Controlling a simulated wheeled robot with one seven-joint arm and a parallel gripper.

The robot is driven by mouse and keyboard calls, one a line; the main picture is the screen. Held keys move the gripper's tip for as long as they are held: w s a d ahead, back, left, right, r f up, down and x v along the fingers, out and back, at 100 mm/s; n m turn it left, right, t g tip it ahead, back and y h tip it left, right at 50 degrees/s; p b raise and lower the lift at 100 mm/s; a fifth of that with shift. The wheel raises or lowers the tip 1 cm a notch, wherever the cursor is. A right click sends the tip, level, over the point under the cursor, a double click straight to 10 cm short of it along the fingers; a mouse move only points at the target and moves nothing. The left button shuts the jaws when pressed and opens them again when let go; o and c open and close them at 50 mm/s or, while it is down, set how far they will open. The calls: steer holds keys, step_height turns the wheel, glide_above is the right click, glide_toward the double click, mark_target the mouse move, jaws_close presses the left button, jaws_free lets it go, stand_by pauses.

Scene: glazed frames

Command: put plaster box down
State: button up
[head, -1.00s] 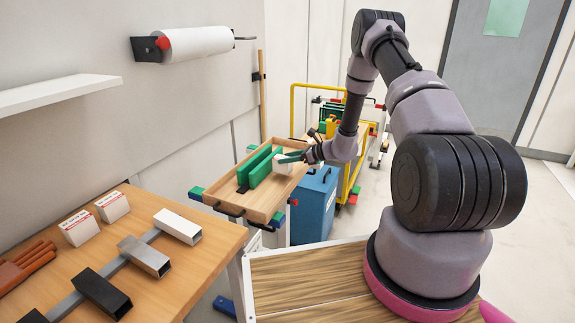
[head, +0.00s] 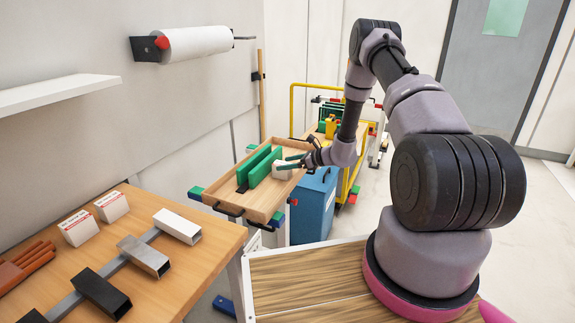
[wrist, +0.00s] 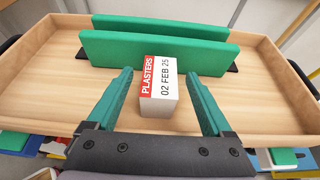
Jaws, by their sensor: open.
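The plaster box (wrist: 158,88) is white with a red band reading PLASTERS and the date 02 FEB 25. It rests in the wooden tray (wrist: 45,75), in front of the green dividers (wrist: 150,49). In the head view the box (head: 283,172) shows small beside my gripper (head: 291,162). In the wrist view my gripper (wrist: 160,103) is open, its green fingers on either side of the box with a gap to each. The box's underside is hidden.
Two similar boxes (head: 112,207) stand on the workbench (head: 196,262) at the left, near several metal tubes (head: 178,226). A blue cabinet (head: 313,208) and a yellow trolley (head: 351,178) stand beside and behind the tray. The tray's wooden walls surround the box.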

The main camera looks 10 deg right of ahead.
steer(key=v, duration=1.2)
steer(key=s+a+r+n+g, duration=0.2)
steer(key=s+a+r+n, duration=0.15)
steer(key=r, duration=0.55)
steer(key=s+a+r+n+g+h, duration=0.15)
steer(key=s+r+n, duration=0.25)
steer(key=r, duration=0.4)
steer(key=s+a+r+n+g, duration=0.2)
steer(key=s+a+r+n, duration=0.15)
steer(key=r, duration=0.55)
steer(key=s+d+r+n+t+h, duration=0.2)
steer(key=s+r+n, duration=0.3)
steer(key=s, duration=0.6)
steer(key=s+d+r+n+t+h, duration=0.2)
steer(key=s+r+n+h, duration=0.3)
steer(key=s+r, duration=0.5)
steer(key=shift+s+d+r+t, duration=0.15)
steer(key=shift+s+d+t, duration=0.2)
steer(key=shift+s, duration=0.25)
steer(key=shift+h, duration=0.25)
steer(key=shift+o, duration=1.2)
